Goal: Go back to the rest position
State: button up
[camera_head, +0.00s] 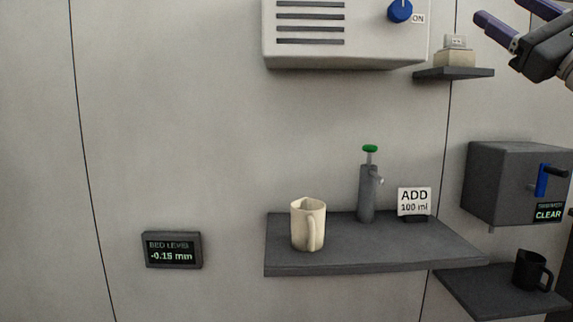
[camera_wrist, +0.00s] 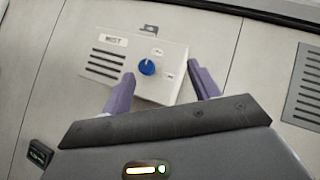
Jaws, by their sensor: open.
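My gripper (camera_head: 512,25) is at the top right corner of the head view, partly cut off by the frame. Its purple fingers also show in the wrist view (camera_wrist: 163,88), spread apart with nothing between them. Beyond them in the wrist view is a pale box marked MIST with a blue knob (camera_wrist: 146,67). The same pale box (camera_head: 345,55) is at the top of the head view, its blue knob (camera_head: 400,11) by an ON label. My gripper is apart from the box.
A grey shelf (camera_head: 350,258) holds a cream mug (camera_head: 308,226), a grey pump bottle with a green top (camera_head: 368,190) and an ADD 100 ml sign (camera_head: 414,201). A dark dispenser (camera_head: 500,185) hangs right, above a black mug (camera_head: 531,270). A display (camera_head: 173,250) reads -0.15 mm.

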jog(key=a+f+n+g+h, duration=0.2)
jog(key=a+f+n+g, duration=0.25)
jog(key=a+f, duration=0.65)
jog(key=a+f+n+g+h, duration=0.2)
jog(key=a+f+n+g, duration=0.25)
jog(key=f, duration=1.15)
jog(key=s+f+n+g+h, duration=0.4)
jog(key=s+f+n, duration=0.3)
jog(key=f, duration=0.7)
jog(key=s+a+f+n+g+h, duration=0.1)
jog(key=s+f+n+g+h, duration=0.3)
jog(key=f, duration=1.1)
jog(key=s+n, duration=0.3)
jog(key=s, duration=0.1)
jog(key=shift+f, duration=0.1)
